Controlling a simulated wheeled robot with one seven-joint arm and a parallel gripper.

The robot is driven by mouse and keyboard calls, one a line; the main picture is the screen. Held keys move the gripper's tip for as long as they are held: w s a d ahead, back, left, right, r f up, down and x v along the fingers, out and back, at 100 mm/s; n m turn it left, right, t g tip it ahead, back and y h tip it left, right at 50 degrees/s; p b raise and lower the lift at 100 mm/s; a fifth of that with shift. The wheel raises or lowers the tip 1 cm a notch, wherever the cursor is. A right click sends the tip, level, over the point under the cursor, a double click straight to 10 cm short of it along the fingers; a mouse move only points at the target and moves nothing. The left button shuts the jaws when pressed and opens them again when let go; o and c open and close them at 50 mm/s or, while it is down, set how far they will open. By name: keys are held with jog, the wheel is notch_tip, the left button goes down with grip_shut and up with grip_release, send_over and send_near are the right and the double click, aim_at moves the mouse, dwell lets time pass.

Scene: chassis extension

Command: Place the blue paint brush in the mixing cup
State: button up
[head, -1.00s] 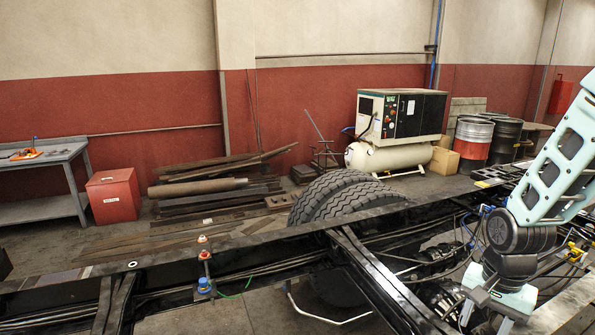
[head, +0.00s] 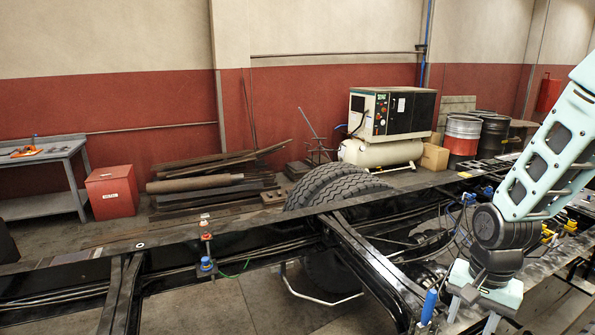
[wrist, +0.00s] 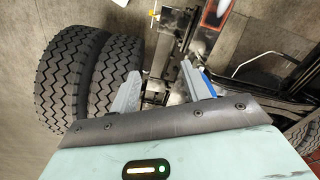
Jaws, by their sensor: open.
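My gripper (head: 472,318) is at the lower right of the head view, pointing down over the chassis, its fingers apart and nothing visible between them. It also shows in the wrist view (wrist: 160,74). A blue handle-like piece (head: 429,305), possibly the blue paint brush, stands just left of the fingers. A blue strip (wrist: 207,83) shows beside the right finger in the wrist view, outside the jaws; its lower part is hidden. I cannot make out the mixing cup in either view.
The black chassis rail (head: 165,239) runs across the front, with a crossmember (head: 372,262) and double tires (head: 345,190) behind. A workbench (head: 45,205), a red box (head: 112,192) and a compressor (head: 385,150) stand farther back.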

jog(key=s+a+f+n+b, duration=0.3)
jog(key=s+a+n+b, duration=0.5)
jog(key=a, duration=0.2)
jog(key=s+a+f+n+b, duration=0.3)
jog(key=s+a+n+b, duration=0.5)
jog(key=s+a+b, duration=0.1)
jog(key=shift+s+a+f+y, duration=0.3)
jog(key=shift+a+f, duration=0.1)
jog(key=shift+a, duration=0.5)
jog(key=shift+a, duration=0.1)
